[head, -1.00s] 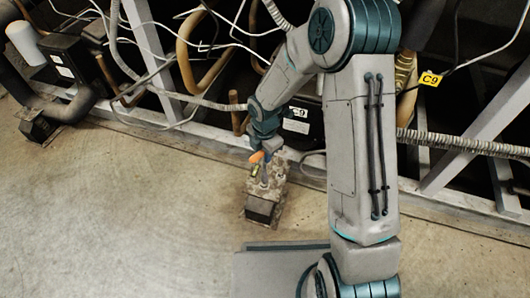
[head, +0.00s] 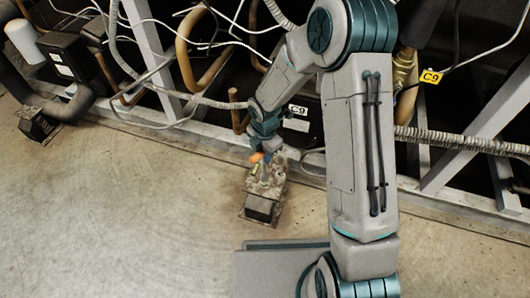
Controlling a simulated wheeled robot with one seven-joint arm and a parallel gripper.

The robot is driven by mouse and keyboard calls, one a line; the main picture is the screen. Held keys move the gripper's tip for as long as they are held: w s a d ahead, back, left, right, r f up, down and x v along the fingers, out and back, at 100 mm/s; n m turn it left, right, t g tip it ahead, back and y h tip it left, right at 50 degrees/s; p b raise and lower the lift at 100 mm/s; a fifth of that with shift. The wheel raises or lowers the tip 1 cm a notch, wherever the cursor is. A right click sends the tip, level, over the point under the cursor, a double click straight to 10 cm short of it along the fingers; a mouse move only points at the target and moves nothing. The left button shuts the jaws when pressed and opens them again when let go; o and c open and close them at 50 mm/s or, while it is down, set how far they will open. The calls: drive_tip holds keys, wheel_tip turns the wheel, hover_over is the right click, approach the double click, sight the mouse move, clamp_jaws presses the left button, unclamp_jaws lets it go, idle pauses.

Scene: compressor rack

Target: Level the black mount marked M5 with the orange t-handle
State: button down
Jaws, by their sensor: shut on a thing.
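A dirty block-shaped mount with a black front (head: 261,207) sits on the floor in front of the rack's bottom rail; no M5 mark is legible on it. My gripper (head: 264,158) is above the rear of this mount, pointing down. It is shut on the orange t-handle (head: 256,157), of which only a small orange part shows beside the fingers. The handle's lower end is too small to make out, so I cannot tell how it meets the mount. A small yellow-green piece (head: 255,170) shows just below the orange part.
Another black mount (head: 39,126) stands on the floor at the left. The grey rack rail (head: 215,145) runs behind, with hoses, copper pipes and white cables above. A white C9 label (head: 298,111) and a yellow C9 tag (head: 431,76) hang there. The front-left floor is clear.

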drive_tip(key=shift+f+b, duration=0.4)
drive_tip(key=shift+f, duration=0.35)
idle(0.4)
drive_tip(key=c, duration=1.8)
unclamp_jaws()
drive_tip(key=shift+c, duration=0.2)
clamp_jaws()
